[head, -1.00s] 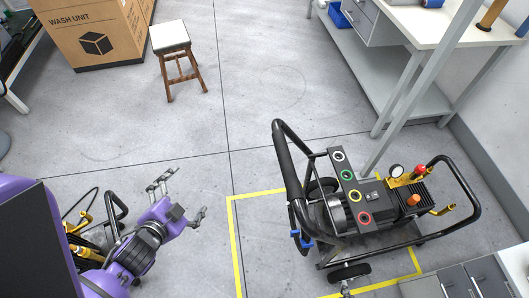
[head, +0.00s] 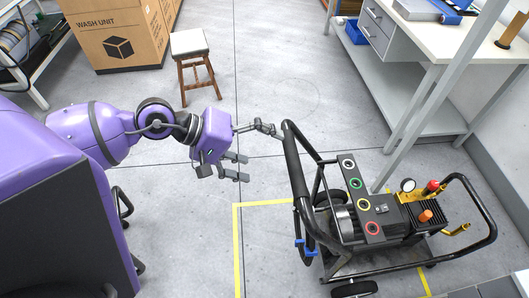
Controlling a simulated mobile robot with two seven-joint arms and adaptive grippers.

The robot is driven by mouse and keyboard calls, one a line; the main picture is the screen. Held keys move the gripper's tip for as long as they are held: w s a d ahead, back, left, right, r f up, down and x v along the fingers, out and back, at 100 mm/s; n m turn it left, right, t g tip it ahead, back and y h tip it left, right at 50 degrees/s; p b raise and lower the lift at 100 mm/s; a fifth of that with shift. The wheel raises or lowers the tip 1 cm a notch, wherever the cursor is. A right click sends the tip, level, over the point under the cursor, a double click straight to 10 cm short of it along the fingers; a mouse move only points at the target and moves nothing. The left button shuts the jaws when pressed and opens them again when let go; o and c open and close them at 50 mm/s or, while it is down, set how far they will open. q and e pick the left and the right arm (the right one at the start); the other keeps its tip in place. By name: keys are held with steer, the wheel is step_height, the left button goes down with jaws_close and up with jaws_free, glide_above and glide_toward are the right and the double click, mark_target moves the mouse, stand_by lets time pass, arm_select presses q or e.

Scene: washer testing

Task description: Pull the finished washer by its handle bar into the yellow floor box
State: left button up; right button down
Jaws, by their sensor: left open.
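The washer (head: 375,215) is a black tubular frame cart with an engine, coloured ring ports, a gauge and a red knob. It stands at the right of the head view. Its padded handle bar (head: 298,175) faces left, towards my left gripper. The yellow floor box (head: 237,250) is a taped outline under and left of the washer. The washer overlaps its right side, and its body hides part of the outline. My left gripper (head: 254,153) is open and empty, just left of the handle bar's upper end; whether a finger touches the bar is unclear. My right gripper is out of view.
A wooden stool (head: 190,42) and a cardboard box (head: 118,35) stand at the back left. A workbench (head: 440,60) with a slanted grey post (head: 430,105) is behind the washer. Another dark frame (head: 122,205) is partly hidden at left. The middle floor is clear.

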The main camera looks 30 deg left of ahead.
mark_target(288, 161)
arm_select(q)
steer(key=b+x, duration=0.1)
steer(key=x, duration=0.7)
steer(key=shift+w+d+b, duration=0.1)
steer(key=shift+b, duration=0.25)
steer(key=shift+x, duration=0.85)
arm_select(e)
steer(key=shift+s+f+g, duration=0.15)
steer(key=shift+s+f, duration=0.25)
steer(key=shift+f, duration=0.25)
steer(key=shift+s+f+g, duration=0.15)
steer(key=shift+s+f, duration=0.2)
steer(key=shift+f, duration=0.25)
arm_select(q)
jaws_close()
